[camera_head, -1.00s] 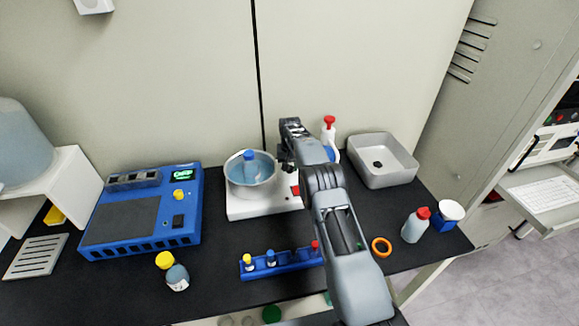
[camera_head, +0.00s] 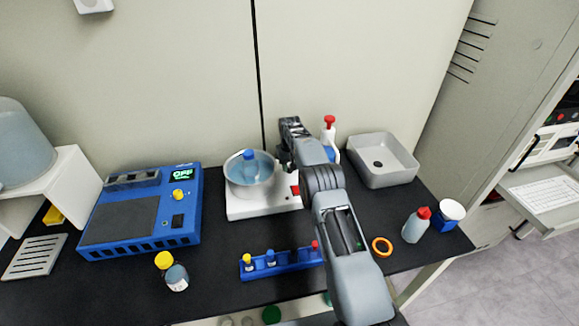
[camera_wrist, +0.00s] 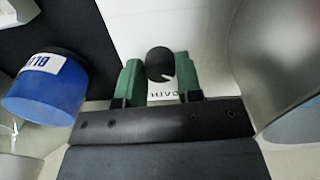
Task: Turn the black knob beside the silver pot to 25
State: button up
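The black knob (camera_wrist: 160,62) shows in the wrist view on a white panel, with a white pointer mark towards its lower right. My gripper (camera_wrist: 160,68) has one green finger on each side of the knob, with no clear gap on either side, so it looks shut on it. Partly hidden dark lettering lies just below the knob. The silver pot (camera_head: 248,189) stands on a white base (camera_head: 262,209) in the head view, with a blue-capped bottle in it. Its curved wall (camera_wrist: 242,55) is close to my right finger. In the head view my arm hides the knob.
A blue-and-white container (camera_wrist: 40,100) is close left of my gripper in the wrist view. In the head view, a red-capped bottle (camera_head: 328,130) and grey sink (camera_head: 382,159) stand right of my wrist. A blue tube rack (camera_head: 285,265) lies in front; a blue device (camera_head: 140,210) is left.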

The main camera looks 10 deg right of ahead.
jog(key=o, duration=0.4)
jog(key=shift+r, duration=0.1)
notch_tip(320, 180, up, 14)
jog(key=p, duration=0.3)
jog(key=shift+f, duration=0.2)
